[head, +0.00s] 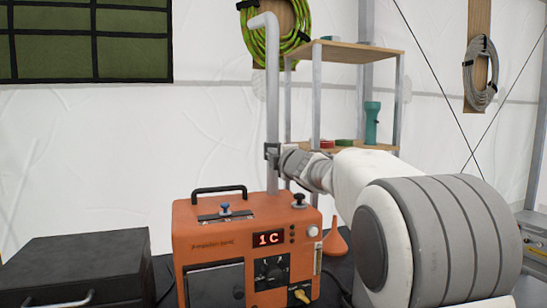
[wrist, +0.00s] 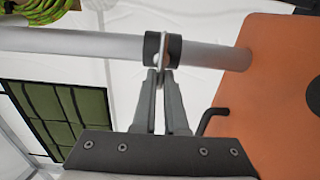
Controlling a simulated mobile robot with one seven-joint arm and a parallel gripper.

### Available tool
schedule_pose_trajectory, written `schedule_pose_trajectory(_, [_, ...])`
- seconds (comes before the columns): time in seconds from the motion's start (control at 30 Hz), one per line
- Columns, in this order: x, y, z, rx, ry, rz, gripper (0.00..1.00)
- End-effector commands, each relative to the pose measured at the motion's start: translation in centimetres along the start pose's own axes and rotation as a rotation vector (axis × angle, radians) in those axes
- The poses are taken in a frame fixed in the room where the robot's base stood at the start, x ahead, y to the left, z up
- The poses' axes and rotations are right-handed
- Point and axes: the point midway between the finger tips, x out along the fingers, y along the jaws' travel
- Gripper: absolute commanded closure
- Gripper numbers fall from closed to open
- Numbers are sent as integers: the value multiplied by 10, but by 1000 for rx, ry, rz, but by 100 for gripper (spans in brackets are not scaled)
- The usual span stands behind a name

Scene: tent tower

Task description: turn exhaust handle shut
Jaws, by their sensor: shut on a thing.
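The grey exhaust pipe (head: 272,90) rises upright from the orange heater box (head: 245,262) and bends at its top. A black collar (head: 271,151) rings the pipe just above the box. In the wrist view the collar (wrist: 171,50) has a thin pale handle (wrist: 162,48) across it, its end running down between my fingertips. My gripper (wrist: 161,73) is shut on this handle, with the fingers pointing at the pipe. In the head view my gripper (head: 279,153) reaches the collar from the right, and the handle is too small to make out.
The box has a display (head: 269,239) reading "1 C", a black carry handle (head: 219,189) and a black knob (head: 299,199) on top. A black case (head: 75,268) stands at left. A shelf (head: 350,52) is behind my arm; an orange funnel (head: 335,238) stands right of the box.

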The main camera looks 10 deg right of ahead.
Motion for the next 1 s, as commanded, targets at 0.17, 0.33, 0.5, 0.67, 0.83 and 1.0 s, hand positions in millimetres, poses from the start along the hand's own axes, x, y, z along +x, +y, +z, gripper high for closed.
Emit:
schedule_pose_trajectory(0.17, [0, 0, 0, -5, 0, 0, 100])
schedule_pose_trajectory(0.33, [0, 0, 0, -5, 0, 0, 100])
schedule_pose_trajectory(0.5, [0, 0, 0, -3, 0, 0, 61])
schedule_pose_trajectory(0.67, [0, 0, 0, -3, 0, 0, 60])
schedule_pose_trajectory(0.83, [-1, 0, 0, -2, 0, 0, 60])
schedule_pose_trajectory(1.0, [-15, 0, 0, -2, -1, 0, 60])
